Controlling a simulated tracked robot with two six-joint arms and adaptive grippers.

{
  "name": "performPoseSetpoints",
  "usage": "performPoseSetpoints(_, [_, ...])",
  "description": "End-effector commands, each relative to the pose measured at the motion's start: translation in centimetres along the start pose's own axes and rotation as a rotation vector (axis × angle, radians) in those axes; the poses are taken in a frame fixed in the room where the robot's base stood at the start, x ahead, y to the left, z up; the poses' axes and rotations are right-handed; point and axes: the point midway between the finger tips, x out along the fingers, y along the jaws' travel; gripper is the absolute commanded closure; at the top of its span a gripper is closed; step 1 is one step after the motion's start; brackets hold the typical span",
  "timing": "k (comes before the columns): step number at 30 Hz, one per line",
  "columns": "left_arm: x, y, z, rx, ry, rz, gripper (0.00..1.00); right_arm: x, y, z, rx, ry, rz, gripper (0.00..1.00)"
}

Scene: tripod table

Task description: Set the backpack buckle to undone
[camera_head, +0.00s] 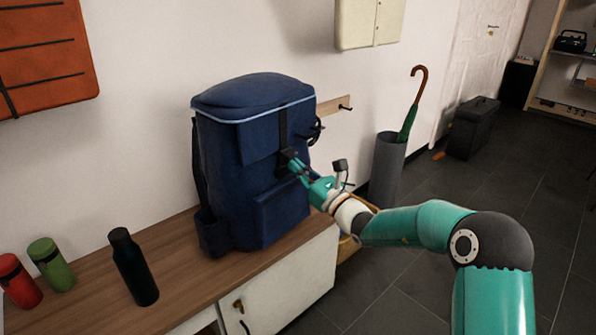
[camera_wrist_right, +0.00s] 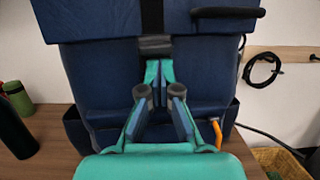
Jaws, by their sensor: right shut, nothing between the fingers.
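The navy blue backpack (camera_head: 262,165) stands upright on a wooden bench top. A black strap runs down its front to the dark buckle (camera_head: 288,155). In the right wrist view the buckle (camera_wrist_right: 156,45) sits at the lower end of the strap, below the top flap. My right gripper (camera_head: 295,164) is shut and empty, with its fingertips at or just below the buckle; I cannot tell whether they touch. In the right wrist view the fingers (camera_wrist_right: 160,68) point up at the buckle. Whether the buckle's halves are joined cannot be made out. My left gripper is not in view.
A dark bottle (camera_head: 133,267), a green flask (camera_head: 51,264) and a red flask (camera_head: 18,281) stand left of the backpack on the bench (camera_head: 182,240). A grey umbrella stand (camera_head: 386,168) is on the floor to the right. A coiled black cable (camera_wrist_right: 262,68) hangs behind the backpack.

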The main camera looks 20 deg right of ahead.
Motion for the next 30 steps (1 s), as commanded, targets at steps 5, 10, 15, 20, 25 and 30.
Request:
performPoseSetpoints(5, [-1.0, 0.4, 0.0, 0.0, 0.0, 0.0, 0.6, 0.4, 0.0, 1.6, -0.001, -0.001, 0.0, 1.0])
performPoseSetpoints(10, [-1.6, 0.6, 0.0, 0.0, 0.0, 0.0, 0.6, 0.7, 0.0, 2.9, -0.001, -0.001, 0.0, 1.0])
performPoseSetpoints(15, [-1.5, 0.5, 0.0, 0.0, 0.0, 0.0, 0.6, 0.7, 0.0, 2.7, -0.001, 0.0, 0.0, 1.0])
performPoseSetpoints(20, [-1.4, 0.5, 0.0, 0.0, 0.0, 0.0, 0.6, 0.6, 0.0, 2.6, 0.0, 0.0, 0.0, 1.0])
performPoseSetpoints(25, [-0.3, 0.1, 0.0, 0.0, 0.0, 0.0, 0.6, 0.3, 0.0, 1.2, 0.001, 0.001, 0.001, 1.0])
performPoseSetpoints(30, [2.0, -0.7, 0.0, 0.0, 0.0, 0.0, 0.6, -0.3, 0.1, -1.7, 0.002, 0.003, 0.002, 1.0])
